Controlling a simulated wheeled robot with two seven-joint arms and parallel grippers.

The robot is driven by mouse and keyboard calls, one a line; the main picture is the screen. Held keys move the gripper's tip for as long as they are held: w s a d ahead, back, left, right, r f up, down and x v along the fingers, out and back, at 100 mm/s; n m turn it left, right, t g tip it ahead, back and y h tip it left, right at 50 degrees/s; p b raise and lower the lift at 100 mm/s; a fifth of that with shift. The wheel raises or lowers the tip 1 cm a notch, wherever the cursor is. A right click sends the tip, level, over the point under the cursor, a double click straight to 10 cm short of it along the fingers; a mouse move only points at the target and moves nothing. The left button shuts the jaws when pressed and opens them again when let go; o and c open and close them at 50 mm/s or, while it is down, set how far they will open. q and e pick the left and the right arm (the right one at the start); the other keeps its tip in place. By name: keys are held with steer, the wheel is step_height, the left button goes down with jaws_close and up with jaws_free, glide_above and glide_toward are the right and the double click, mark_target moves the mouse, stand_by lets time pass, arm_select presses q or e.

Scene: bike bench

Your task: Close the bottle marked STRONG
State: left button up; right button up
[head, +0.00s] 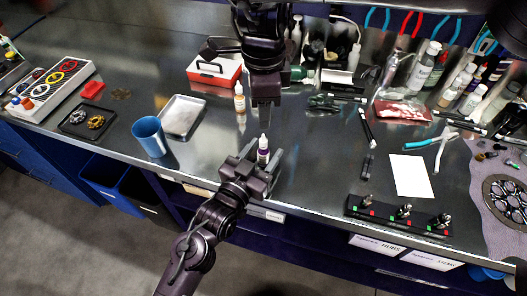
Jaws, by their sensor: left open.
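A small bottle with a purple label and pale tip (263,153) stands upright near the bench's front edge. My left gripper (262,162) is open, with its fingers on either side of this bottle; I cannot tell whether they touch it. My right gripper (266,116) points down from above, just behind the purple-labelled bottle and apart from it. Its fingers look close together, and I cannot tell whether anything is between them. A second small bottle with an orange label (240,101) stands left of the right gripper. The lettering on both bottles is too small to read.
A blue mug (149,137) and a metal tray (182,117) stand to the left. A red and white box (214,72) is behind. A white card (411,176) and a black rack with lights (398,217) lie to the right. The bench's front edge is close to the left gripper.

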mark_target(263, 135)
arm_select(q)
steer(key=shift+w, duration=0.15)
jaws_close()
arm_select(e)
steer(key=n, duration=0.4)
steer(key=shift+n, duration=0.3)
steer(key=n, duration=0.4)
steer(key=shift+f, duration=0.1)
steer(key=shift+f, duration=3.9)
steer(key=shift+c, duration=0.4)
